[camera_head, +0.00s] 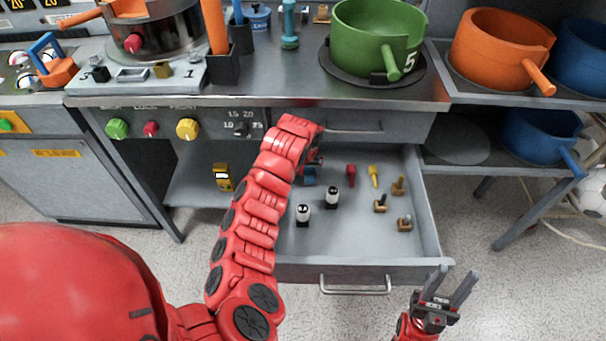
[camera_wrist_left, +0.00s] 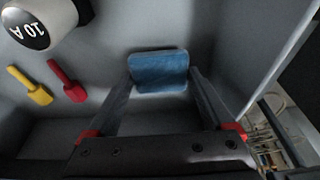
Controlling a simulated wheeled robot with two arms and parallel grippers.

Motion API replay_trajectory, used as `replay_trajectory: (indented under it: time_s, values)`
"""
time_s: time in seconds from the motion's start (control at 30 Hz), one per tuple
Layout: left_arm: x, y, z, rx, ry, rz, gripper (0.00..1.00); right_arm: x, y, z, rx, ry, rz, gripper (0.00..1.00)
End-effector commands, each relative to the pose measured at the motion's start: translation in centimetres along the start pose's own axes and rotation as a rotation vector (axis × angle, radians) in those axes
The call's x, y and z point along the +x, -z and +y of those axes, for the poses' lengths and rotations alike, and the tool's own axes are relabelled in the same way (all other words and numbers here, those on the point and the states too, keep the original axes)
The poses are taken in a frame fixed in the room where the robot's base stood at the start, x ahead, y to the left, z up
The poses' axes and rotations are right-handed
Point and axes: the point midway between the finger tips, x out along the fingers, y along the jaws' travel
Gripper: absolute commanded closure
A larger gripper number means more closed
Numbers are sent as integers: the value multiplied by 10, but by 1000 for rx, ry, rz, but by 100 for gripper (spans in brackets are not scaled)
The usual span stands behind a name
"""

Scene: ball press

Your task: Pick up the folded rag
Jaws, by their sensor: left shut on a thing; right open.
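The folded rag (camera_wrist_left: 158,72) is a blue pad seen between the fingertips of my left gripper in the left wrist view. My left gripper (camera_wrist_left: 160,86) is shut on it, inside the open drawer (camera_head: 345,240). In the head view a small bit of the blue rag (camera_head: 309,177) shows below the left hand, and my red arm hides much of that part of the drawer. I cannot tell whether the rag touches the drawer floor. My right gripper (camera_head: 455,286) is open and empty, in front of the drawer's right front corner.
The drawer also holds two black-and-white cylinders (camera_head: 333,196), a red tool (camera_head: 351,174), a yellow tool (camera_head: 373,175) and small brass-coloured pieces (camera_head: 404,223). The counter edge (camera_head: 330,103) overhangs the drawer's back. A green pot (camera_head: 365,40) stands above.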

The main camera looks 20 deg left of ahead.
Motion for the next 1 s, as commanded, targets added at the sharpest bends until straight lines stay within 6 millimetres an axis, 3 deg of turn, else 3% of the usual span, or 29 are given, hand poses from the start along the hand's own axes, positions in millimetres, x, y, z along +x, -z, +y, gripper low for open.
replay_trajectory:
  time_s: [0.2, 0.43, 0.67, 1.0]
  values:
    - [-56, 18, -1, -3, -3, 6, 66, 2, 0, 0, 0, 0, 0, 55]
    - [-98, 28, 1, -1, -1, 5, 66, 3, 0, 0, 0, 0, 0, 55]
    - [-104, -3, 45, 5, 3, -2, 66, 19, 3, 1, 0, 0, 0, 55]
    - [-118, -56, 128, 3, 1, -1, 66, 39, 7, 2, 0, 0, 0, 55]
